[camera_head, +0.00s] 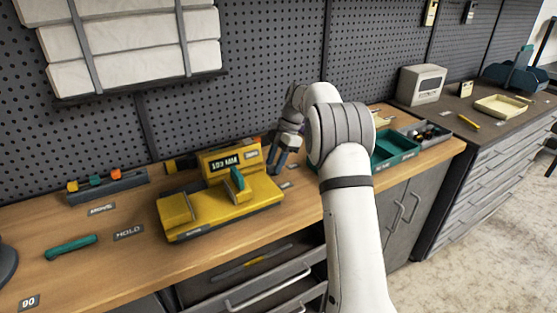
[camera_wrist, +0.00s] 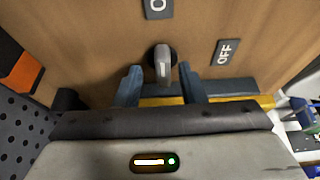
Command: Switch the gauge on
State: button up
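The yellow gauge (camera_head: 225,205) sits on the wooden bench in the head view, with a dark display (camera_head: 224,164) showing white characters ending in MM. My gripper (camera_head: 279,163) is at the bench just right of the gauge, pointing down. In the wrist view a grey switch lever (camera_wrist: 163,65) stands on a dark round base between my two blue-grey fingers (camera_wrist: 159,80). The fingers are apart, with gaps on both sides of the lever. An OFF label (camera_wrist: 225,52) lies to its right, and a cut-off label starting with O (camera_wrist: 159,8) lies above it. Which label the lever leans toward is unclear.
A teal tray (camera_head: 394,148) and a grey bin (camera_head: 425,133) stand right of my arm. A teal handle-like piece (camera_head: 71,247) lies at the left, near a HOLD label (camera_head: 129,232). A rack with coloured blocks (camera_head: 107,187) stands behind. The pegboard closes off the back.

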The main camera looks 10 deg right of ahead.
jog(key=s+v, duration=0.1)
jog(key=v, duration=0.6)
jog(key=shift+w+r+p, duration=0.35)
jog(key=shift+w, duration=0.2)
jog(key=shift+d, duration=0.15)
jog(key=s+a+r+m+t+h+p, duration=0.1)
jog(key=s+r+m, duration=0.4)
jog(key=s, duration=0.5)
jog(key=s+a+r+m+t+h+p, duration=0.1)
jog(key=s+r+m, duration=0.1)
jog(key=s+m, duration=0.65)
jog(key=s+f+m+t+h, duration=0.1)
jog(key=s+f+m, duration=0.2)
jog(key=s, duration=0.7)
jog(key=s+f+m+t+h, duration=0.1)
jog(key=s+f+m, duration=0.2)
jog(key=s, duration=0.8)
jog(key=shift+s+m+p, duration=0.3)
jog(key=shift+m+p, duration=0.05)
jog(key=shift+m, duration=0.8)
